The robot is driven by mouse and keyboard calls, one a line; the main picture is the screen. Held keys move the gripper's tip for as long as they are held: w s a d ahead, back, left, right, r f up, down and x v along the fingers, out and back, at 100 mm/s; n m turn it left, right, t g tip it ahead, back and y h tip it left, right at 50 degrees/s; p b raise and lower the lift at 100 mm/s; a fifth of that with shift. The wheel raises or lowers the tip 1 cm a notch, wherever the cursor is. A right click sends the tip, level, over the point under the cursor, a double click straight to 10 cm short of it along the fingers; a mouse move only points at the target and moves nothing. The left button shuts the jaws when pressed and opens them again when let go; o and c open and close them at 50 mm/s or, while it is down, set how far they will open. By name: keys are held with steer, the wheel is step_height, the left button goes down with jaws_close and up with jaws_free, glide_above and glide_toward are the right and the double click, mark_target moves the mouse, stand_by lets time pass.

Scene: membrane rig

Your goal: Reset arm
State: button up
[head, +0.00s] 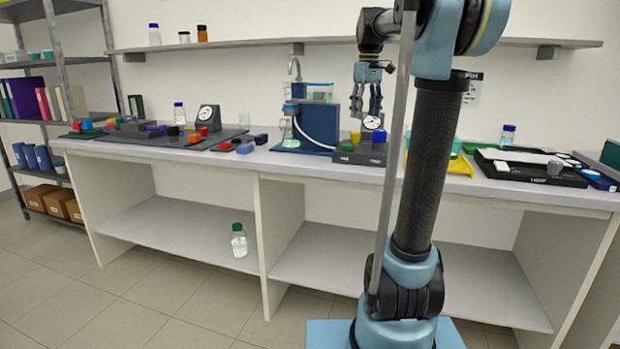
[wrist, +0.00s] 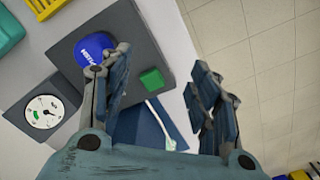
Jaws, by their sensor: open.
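My gripper (head: 367,103) hangs in front of the wall above the bench, fingers pointing down. In the wrist view my gripper (wrist: 160,95) has its two fingers spread apart with nothing between them that it holds. Below it lies a dark block-shaped unit (head: 350,155) with a blue knob (wrist: 92,48) and a green button (wrist: 151,79). A round white dial gauge (wrist: 43,112) stands beside that unit. My arm rises in front of the bench at right of centre.
The long bench (head: 300,166) carries a blue rig (head: 319,122), a dark tray at right (head: 520,170), and several coloured parts at left. A wall shelf (head: 240,43) runs behind the gripper. Floor at front left is free.

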steer(key=s+f+m+t, duration=0.2)
steer(key=s+f+m, duration=0.4)
steer(key=s+f, duration=2.6)
step_height(320, 180, down, 2)
steer(key=shift+f, duration=0.1)
steer(key=shift+d, duration=0.1)
